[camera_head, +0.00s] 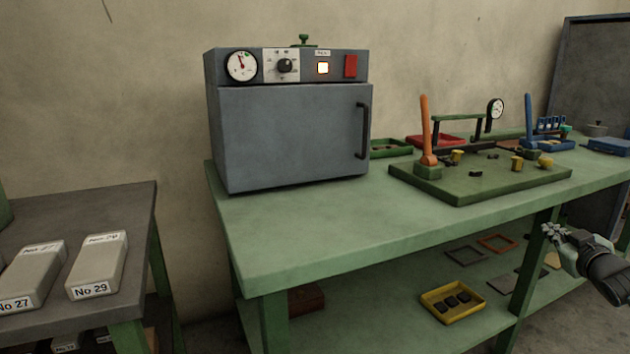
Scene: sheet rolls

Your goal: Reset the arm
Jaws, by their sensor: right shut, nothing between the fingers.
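My right gripper (553,233) shows at the lower right, in front of the front edge of the green workbench (290,235). Its fingers are shut with nothing between them, and it touches nothing that I can see. Its dark arm link comes in from the right edge. My left gripper is out of the picture.
A grey oven (290,135) with its door shut stands on the bench. A green base plate (500,180) with an orange lever (426,130) is right of it. A lower shelf holds a yellow tray (452,301). A side table (100,215) with labelled boxes (98,265) stands left.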

